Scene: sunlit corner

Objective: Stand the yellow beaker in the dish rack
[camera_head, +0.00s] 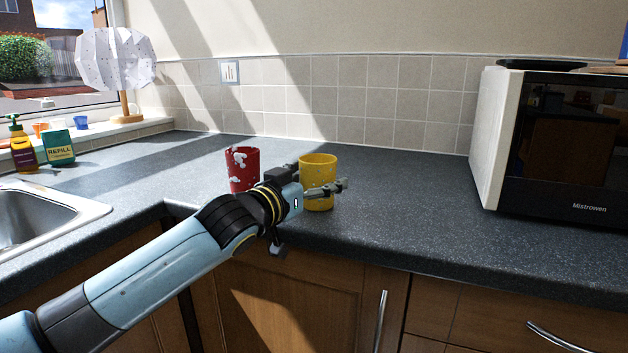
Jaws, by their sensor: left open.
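The yellow beaker (319,170) stands upright on the dark worktop, near its front edge. My left gripper (325,188) is open at the beaker, with a finger showing across its near side. The gripper and wrist hide part of the beaker's left and lower side. I cannot tell whether the fingers touch it. No dish rack is visible in this view. My right gripper is not in view.
A red and white beaker (242,168) stands just left of the yellow one, partly behind my wrist. A microwave (560,140) is at the right. A sink (40,215), bottles (58,146) and a lamp (115,60) are at the left. The worktop (410,200) between yellow beaker and microwave is clear.

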